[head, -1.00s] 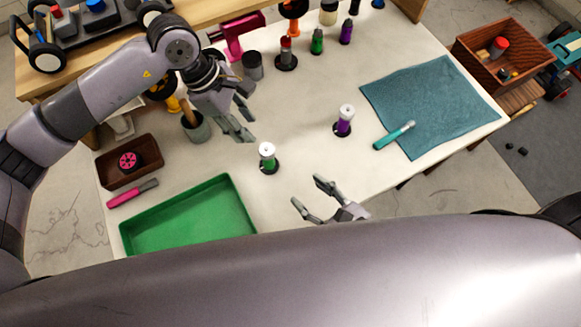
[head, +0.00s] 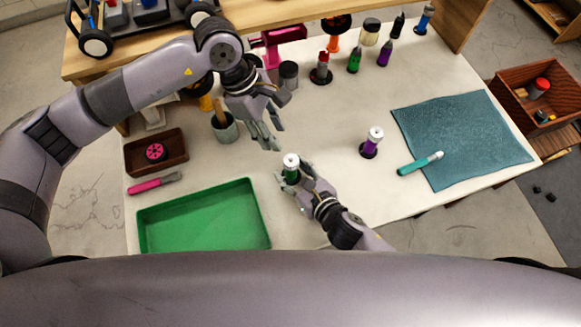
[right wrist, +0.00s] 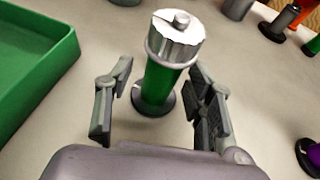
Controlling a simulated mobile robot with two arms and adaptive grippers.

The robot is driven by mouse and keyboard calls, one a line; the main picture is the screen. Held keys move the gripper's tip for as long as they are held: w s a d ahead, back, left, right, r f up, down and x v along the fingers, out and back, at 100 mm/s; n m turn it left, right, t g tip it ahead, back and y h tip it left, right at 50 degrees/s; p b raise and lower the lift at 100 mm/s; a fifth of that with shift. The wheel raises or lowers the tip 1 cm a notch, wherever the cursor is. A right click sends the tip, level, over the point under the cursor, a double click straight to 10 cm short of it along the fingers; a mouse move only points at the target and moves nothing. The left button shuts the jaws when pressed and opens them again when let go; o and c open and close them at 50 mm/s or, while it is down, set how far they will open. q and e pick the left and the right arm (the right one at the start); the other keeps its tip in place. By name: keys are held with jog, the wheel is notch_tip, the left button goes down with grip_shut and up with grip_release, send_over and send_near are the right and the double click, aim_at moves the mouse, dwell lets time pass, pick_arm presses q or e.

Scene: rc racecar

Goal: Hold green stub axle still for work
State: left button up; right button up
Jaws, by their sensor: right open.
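The green stub axle (head: 291,172), a green cylinder with a silver-white cap, stands upright on a dark round base on the table. In the right wrist view the axle (right wrist: 160,80) stands between the fingers of my right gripper (right wrist: 155,95), with gaps visible beside it. That gripper (head: 293,180) is open around the axle and has no grip on it; its fingers partly hide the axle's lower part in the head view. My left gripper (head: 273,138) is open and empty, above the table, behind and to the left of the axle.
A green tray (head: 205,222) lies at front left. A purple capped axle (head: 371,143) stands to the right, near a teal mat (head: 460,135) and a teal-handled tool (head: 420,163). A cup (head: 224,128) and brown box (head: 156,152) are at left.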

jog(key=shift+w+a+f, duration=0.2)
jog(key=shift+w+a, duration=0.15)
jog(key=shift+w, duration=0.1)
jog(key=shift+c, duration=0.4)
grip_shut()
pick_arm(q)
jog(key=shift+o, duration=0.4)
